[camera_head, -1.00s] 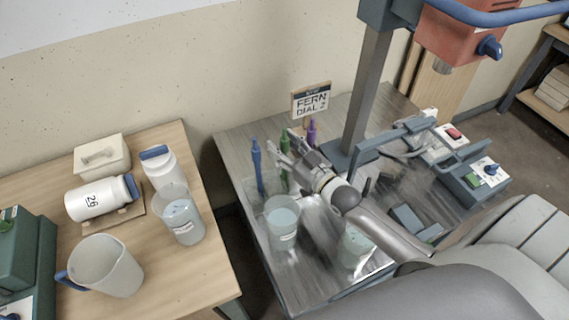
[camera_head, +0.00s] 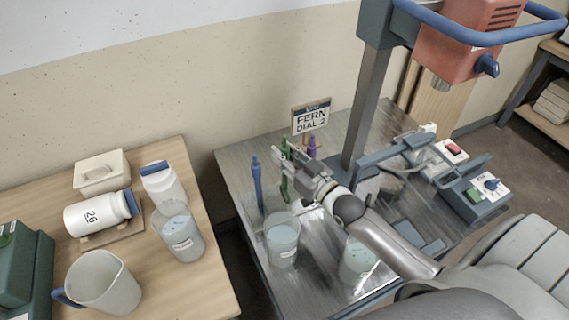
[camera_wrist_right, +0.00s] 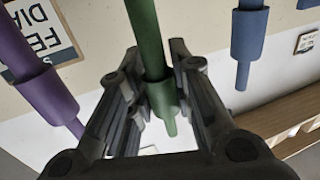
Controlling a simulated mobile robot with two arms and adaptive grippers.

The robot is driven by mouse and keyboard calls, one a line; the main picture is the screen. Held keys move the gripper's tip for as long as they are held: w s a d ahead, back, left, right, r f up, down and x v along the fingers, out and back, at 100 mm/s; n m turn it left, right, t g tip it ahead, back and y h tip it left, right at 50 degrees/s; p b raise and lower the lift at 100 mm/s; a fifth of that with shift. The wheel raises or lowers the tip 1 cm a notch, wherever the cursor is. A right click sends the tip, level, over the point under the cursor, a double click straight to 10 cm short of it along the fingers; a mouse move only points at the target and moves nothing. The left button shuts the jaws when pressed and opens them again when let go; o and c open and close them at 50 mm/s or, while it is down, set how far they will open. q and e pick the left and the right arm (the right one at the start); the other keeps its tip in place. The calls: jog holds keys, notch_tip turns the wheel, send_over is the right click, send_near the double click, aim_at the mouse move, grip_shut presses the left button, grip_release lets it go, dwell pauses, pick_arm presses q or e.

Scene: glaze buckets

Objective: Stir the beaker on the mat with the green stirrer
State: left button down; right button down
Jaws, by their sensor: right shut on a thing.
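The green stirrer (camera_head: 284,189) stands upright behind the front beakers on the grey table. My right gripper (camera_head: 286,163) is shut on it, and the stirrer also shows between the fingers in the wrist view (camera_wrist_right: 148,45). A beaker of pale liquid (camera_head: 282,240) stands just in front of the gripper. A second beaker (camera_head: 356,262) is to its right, partly hidden by my right arm. A third beaker (camera_head: 180,238) stands on the wooden table. I cannot clearly make out the mat. My left gripper is not in view.
A blue stirrer (camera_head: 257,184) and a purple stirrer (camera_head: 311,147) stand either side of the green one. Behind is a sign (camera_head: 311,117). A grey post (camera_head: 362,105) rises to the right. The wooden table holds a jug (camera_head: 103,284) and white bottles.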

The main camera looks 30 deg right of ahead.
aim_at(284, 136)
notch_tip(284, 136, up, 7)
jog(key=shift+r, duration=0.1)
jog(key=shift+r+p, duration=4.5)
jog(key=shift+p, duration=0.15)
jog(key=shift+f, duration=0.1)
